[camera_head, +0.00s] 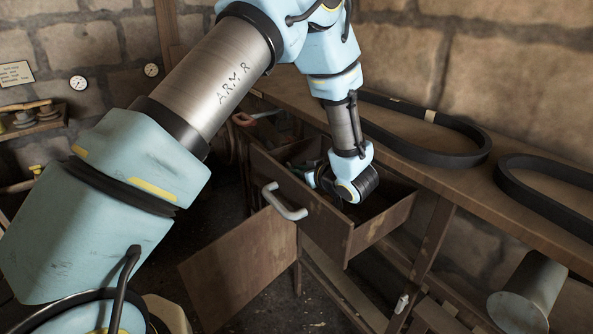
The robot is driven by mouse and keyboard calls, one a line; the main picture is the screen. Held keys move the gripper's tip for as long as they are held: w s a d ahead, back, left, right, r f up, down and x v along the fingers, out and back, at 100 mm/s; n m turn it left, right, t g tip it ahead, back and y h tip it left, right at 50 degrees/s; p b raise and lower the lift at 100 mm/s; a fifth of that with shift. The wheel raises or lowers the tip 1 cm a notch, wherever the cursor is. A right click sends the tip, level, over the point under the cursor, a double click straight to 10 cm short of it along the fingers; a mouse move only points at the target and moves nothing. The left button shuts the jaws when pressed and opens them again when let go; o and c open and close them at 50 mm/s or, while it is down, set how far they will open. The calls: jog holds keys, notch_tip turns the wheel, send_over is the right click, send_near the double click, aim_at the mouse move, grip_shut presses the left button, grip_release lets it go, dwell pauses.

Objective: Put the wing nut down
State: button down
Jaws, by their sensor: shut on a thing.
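My gripper (318,180) is at the end of the light-blue arm, low over the open wooden drawer (375,229) below the bench. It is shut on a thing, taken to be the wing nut. The wing nut itself cannot be made out, as the wrist and the drawer's front hide the fingertips. The drawer is pulled out and has a pale curved handle (284,201) on its front. Some small dark things lie inside it, too dim to name.
A wooden workbench (402,172) runs along the stone wall. Two black belts lie on it, one behind the arm (459,159) and one at the right (560,217). A cabinet door (240,270) hangs open below the drawer. A grey cylinder (530,290) is at lower right.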

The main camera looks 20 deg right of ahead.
jog(key=shift+f+b, duration=0.35)
jog(key=shift+f, duration=0.25)
jog(key=c, duration=0.7)
grip_release()
jog(key=shift+r, duration=0.2)
jog(key=b+v, duration=0.1)
jog(key=v, duration=0.3)
jog(key=b+v, duration=0.1)
jog(key=v, duration=0.2)
jog(key=shift+s+r, duration=0.2)
jog(key=shift+r, duration=0.35)
jog(key=shift+d, duration=0.15)
